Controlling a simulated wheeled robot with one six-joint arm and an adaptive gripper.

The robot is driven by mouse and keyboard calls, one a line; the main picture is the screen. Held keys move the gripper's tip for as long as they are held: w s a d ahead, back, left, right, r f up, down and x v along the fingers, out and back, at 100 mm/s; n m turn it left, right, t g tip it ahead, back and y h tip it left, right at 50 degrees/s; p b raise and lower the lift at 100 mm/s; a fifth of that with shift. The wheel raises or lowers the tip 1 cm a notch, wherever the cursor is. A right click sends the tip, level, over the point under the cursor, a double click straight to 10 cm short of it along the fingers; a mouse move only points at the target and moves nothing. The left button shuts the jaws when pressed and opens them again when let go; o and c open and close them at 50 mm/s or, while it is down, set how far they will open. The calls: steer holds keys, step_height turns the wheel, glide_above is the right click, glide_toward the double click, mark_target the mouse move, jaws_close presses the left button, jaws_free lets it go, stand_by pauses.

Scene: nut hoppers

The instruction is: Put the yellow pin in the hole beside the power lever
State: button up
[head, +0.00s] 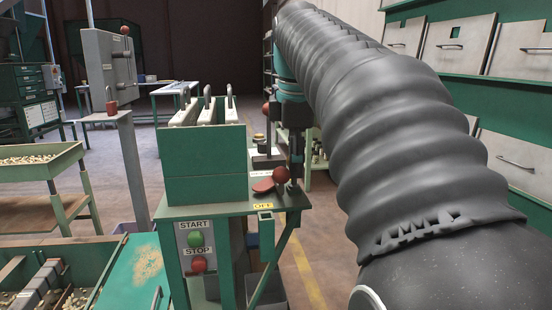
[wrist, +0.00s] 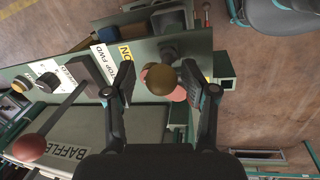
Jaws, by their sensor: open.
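My gripper (head: 296,166) points down over the right end of the green hopper bench. In the wrist view my gripper (wrist: 152,80) is open, its fingers apart on either side of a dull yellow-brown round knob (wrist: 160,84), which looks like the yellow pin's head. I cannot tell whether the fingers touch it; its shaft is hidden. A red ball (head: 281,174), seemingly the power lever's knob, shows beside my fingers in the head view. A flat red disc (head: 262,185) lies by it, and shows as a pink patch in the wrist view (wrist: 179,93). I cannot make out the hole.
An OFF label (head: 263,206) marks the bench's front edge. Green START (head: 195,239) and red STOP (head: 198,264) buttons sit below. Green hoppers (head: 203,165) stand left of my gripper. The baffle lever's red ball (wrist: 28,147) lies at lower left in the wrist view.

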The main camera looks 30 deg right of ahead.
steer(key=shift+a+r, duration=0.1)
steer(key=shift+s+a+r, duration=0.1)
steer(key=shift+s+r, duration=0.1)
steer(key=shift+r, duration=1)
steer(key=shift+s+a+r, duration=0.1)
steer(key=shift+s+r, duration=0.15)
steer(key=shift+r, duration=0.95)
steer(key=shift+s+a+r, duration=0.1)
steer(key=shift+s+r, duration=0.1)
steer(key=shift+r, duration=1)
step_height(320, 180, up, 9)
steer(key=s+p, duration=0.1)
steer(key=p, duration=0.5)
steer(key=shift+s+a, duration=0.25)
steer(key=shift+a, duration=0.1)
steer(key=shift+f, duration=0.1)
